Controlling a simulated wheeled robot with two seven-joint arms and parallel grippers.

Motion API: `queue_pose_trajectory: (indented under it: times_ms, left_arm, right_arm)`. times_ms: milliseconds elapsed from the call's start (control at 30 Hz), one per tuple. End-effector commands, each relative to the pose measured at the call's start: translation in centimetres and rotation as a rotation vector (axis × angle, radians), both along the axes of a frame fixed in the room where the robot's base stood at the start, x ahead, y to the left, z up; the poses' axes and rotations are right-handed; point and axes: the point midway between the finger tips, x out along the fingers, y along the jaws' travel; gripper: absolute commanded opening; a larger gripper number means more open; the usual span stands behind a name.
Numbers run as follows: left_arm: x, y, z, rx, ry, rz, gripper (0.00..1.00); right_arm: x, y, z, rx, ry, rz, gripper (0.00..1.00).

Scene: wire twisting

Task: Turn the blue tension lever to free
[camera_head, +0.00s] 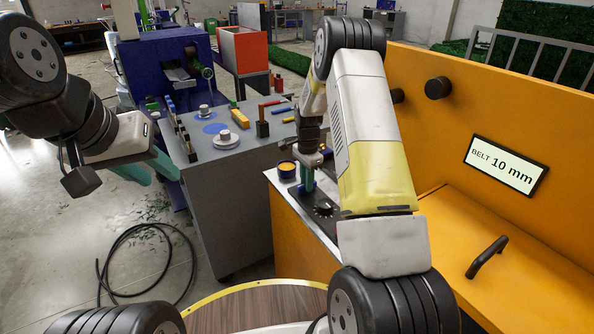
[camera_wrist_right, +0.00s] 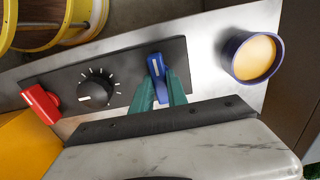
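The blue tension lever (camera_wrist_right: 156,66) stands on a dark control plate (camera_wrist_right: 120,62) in the right wrist view. My right gripper (camera_wrist_right: 160,80) has its green fingers on both sides of the lever, close against it, with the lever's lower end between them. In the head view my right gripper (camera_head: 307,172) reaches down over the panel and hides the lever. My left gripper (camera_head: 150,170) hangs empty in the air at the left, its green fingers apart.
A black dial (camera_wrist_right: 95,91) and a red lever (camera_wrist_right: 41,102) share the plate. The orange machine (camera_head: 480,110) stands at right. A grey table (camera_head: 225,165) with tools stands behind. A black cable (camera_head: 140,285) lies on the floor.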

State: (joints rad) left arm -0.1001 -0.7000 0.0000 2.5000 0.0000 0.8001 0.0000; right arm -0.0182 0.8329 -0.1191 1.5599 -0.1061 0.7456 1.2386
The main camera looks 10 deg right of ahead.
Motion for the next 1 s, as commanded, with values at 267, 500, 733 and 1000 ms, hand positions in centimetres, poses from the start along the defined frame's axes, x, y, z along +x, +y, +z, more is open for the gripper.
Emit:
queue_pose_trajectory:
  times_ms: [267,500,733,1000]
  left_arm:
    - [0.00,0.00,0.00,0.000,0.000,0.000,0.36]
    - [0.00,0.00,0.00,0.000,0.000,0.000,0.36]
    - [0.00,0.00,0.00,0.000,0.000,0.000,0.36]
    - [0.00,0.00,0.00,0.000,0.000,0.000,0.36]
  right_arm:
    - [0.05,0.02,0.03,0.000,-0.001,0.002,0.00]
    - [0.05,0.02,0.05,0.000,-0.001,0.054,0.00]
    - [0.05,0.03,0.05,0.001,-0.002,0.201,0.00]
    - [0.05,0.03,0.06,0.001,-0.002,0.450,0.00]
